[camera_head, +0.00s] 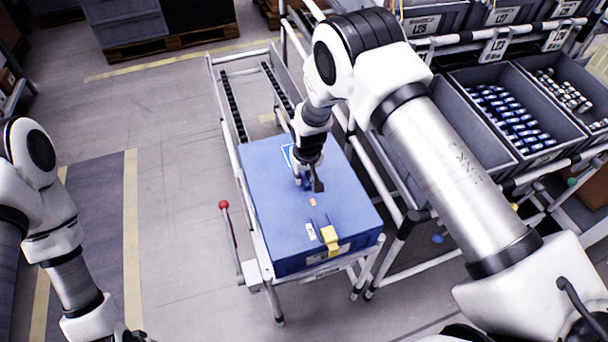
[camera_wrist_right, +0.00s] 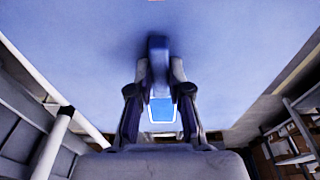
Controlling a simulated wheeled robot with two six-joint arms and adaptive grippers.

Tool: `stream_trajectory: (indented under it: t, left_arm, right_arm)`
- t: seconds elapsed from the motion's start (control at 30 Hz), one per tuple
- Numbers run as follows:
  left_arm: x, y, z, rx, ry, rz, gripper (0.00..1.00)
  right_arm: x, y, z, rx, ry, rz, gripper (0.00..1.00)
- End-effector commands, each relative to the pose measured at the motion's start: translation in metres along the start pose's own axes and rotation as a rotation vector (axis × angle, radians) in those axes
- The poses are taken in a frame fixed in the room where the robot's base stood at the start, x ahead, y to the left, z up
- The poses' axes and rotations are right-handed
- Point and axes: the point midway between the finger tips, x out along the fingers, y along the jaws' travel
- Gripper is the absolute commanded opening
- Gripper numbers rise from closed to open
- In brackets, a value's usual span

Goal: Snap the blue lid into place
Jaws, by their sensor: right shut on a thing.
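The blue lid (camera_head: 290,215) covers the blue box, whose front side (camera_head: 310,260) shows below it. A yellow latch (camera_head: 330,239) sits at the lid's front edge. My right gripper (camera_head: 308,183) is low over the middle of the lid. In the right wrist view the fingers (camera_wrist_right: 158,78) are shut on a dark blue-grey block (camera_wrist_right: 158,55) against the lid's surface (camera_wrist_right: 230,40). I cannot tell if this block is part of the lid. My left arm enters at the left; its gripper is out of the picture.
The box stands on a pale metal roller stand (camera_head: 222,110). A red-knobbed lever (camera_head: 224,205) rises at its left. A rack with grey bins (camera_head: 510,115) of small parts is at the right. The floor (camera_head: 180,220) at the left is clear.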

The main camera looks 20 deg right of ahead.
Motion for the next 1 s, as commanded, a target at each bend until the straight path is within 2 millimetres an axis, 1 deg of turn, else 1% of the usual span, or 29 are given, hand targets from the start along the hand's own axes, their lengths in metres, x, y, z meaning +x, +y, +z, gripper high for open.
stream_trajectory:
  t: [0.27,0.83,0.87,0.9,0.93,1.0]
  left_arm:
    - [0.0030,0.0000,0.0000,0.000,0.000,0.000,0.70]
    - [0.0034,0.0000,0.0000,0.000,0.000,0.000,0.70]
    - [0.0034,0.0000,0.0000,0.000,0.000,0.000,0.70]
    - [0.0034,0.0000,0.0000,0.000,0.000,0.000,0.70]
    - [0.0034,0.0000,0.0000,0.000,0.000,0.000,0.70]
    - [0.0034,0.0000,0.0000,0.000,0.000,0.000,0.70]
  right_arm:
    - [0.0039,0.0000,0.0004,0.000,0.001,0.000,0.00]
    - [0.0052,0.0000,0.0009,0.000,0.000,0.000,0.00]
    - [0.0052,0.0000,0.0009,0.000,0.000,0.000,0.25]
    - [0.0053,0.0000,0.0010,0.000,0.000,0.000,0.39]
    - [0.0053,0.0000,0.0010,0.000,0.000,0.000,0.47]
    - [0.0052,0.0000,0.0010,0.000,0.000,0.000,0.47]
